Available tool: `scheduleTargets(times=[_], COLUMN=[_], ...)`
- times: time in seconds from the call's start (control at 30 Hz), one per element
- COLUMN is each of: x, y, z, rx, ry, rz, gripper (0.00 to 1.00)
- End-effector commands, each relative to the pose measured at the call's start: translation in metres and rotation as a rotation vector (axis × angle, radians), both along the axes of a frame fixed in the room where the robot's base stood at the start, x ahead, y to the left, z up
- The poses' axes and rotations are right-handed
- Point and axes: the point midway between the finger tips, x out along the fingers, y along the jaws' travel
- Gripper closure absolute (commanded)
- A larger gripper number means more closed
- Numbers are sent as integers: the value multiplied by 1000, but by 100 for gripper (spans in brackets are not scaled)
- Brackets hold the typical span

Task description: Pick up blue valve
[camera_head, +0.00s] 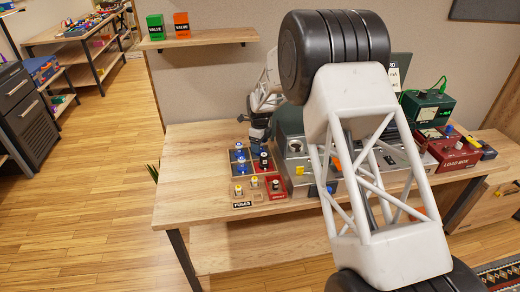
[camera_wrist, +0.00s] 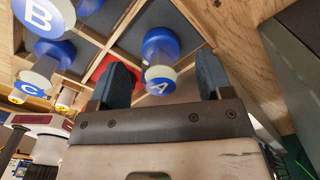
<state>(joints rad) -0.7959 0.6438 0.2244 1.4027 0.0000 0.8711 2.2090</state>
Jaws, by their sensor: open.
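Blue-capped pieces with white lower parts, lettered A (camera_wrist: 161,47), B (camera_wrist: 50,18) and C (camera_wrist: 30,89), show in the wrist view at a wooden divided tray. I cannot tell for sure which is the blue valve. The tray (camera_head: 243,203) stands on the workbench in the head view, with blue pieces (camera_head: 241,162) in its left compartments. My gripper (camera_head: 258,138) is above the tray's back right part. In the wrist view my gripper (camera_wrist: 164,66) is open, and piece A appears between its two blue fingers, apart from them. My arm hides part of the bench.
The workbench (camera_head: 190,185) is clear left of the tray. A grey device (camera_head: 296,152) stands close to its right. A red load box (camera_head: 455,153) and a green meter (camera_head: 427,107) stand farther right. A wall shelf (camera_head: 200,38) holds green and orange boxes.

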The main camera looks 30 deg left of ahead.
Motion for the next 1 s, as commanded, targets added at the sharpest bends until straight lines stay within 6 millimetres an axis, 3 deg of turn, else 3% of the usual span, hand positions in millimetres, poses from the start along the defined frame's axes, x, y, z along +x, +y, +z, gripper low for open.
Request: scheduleTargets(times=[0.2,0.77,0.83,1.0], x=[0,0,0,0], y=[0,0,0,0], z=[-18,-20,-20,-19], rx=[0,0,0,0], ry=[1,0,0,0], rz=[0,0,0,0], gripper=[28,28,34,60])
